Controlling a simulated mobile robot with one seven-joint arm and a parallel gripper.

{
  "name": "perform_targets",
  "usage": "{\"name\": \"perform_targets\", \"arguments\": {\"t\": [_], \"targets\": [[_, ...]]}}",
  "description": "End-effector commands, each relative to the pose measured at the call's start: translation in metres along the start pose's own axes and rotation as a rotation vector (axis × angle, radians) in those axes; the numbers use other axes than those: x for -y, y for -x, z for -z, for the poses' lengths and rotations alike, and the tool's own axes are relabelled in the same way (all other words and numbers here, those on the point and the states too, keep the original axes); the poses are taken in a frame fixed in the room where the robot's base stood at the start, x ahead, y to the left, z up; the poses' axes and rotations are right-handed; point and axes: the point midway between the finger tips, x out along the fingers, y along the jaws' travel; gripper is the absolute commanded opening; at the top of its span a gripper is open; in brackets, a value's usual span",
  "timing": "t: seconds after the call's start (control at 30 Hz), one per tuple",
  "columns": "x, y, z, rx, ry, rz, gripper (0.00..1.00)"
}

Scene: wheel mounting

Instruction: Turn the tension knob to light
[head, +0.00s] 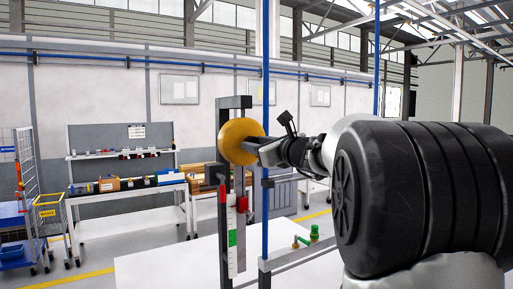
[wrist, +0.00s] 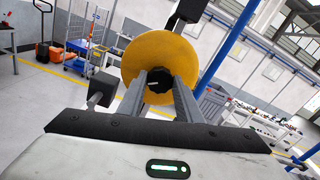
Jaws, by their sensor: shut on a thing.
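The tension knob (wrist: 158,90) is black with a small pale mark, at the centre of a yellow disc (wrist: 165,50) in the wrist view. My gripper (wrist: 161,82) is shut on the knob, one finger on each side. In the head view my gripper (head: 257,147) meets the front of the yellow disc (head: 237,138), which is mounted on a dark upright stand (head: 224,112); the knob itself is hidden there. A white strip (head: 232,262) with green and red marks hangs below the disc. I cannot read the knob's setting.
A blue post (head: 265,60) stands close to the right of the disc. A white table (head: 170,265) lies below, with a small green and orange part (head: 305,240) on it. A workbench (head: 130,190) and blue carts (head: 15,225) stand farther back left.

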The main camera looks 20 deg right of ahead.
Motion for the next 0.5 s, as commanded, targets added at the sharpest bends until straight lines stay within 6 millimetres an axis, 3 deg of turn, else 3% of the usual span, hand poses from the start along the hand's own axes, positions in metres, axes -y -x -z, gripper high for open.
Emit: {"name": "perform_targets", "arguments": {"t": [0.5], "targets": [[-0.0025,-0.0001,0.0044,0.004,0.428,0.002,0.09]]}}
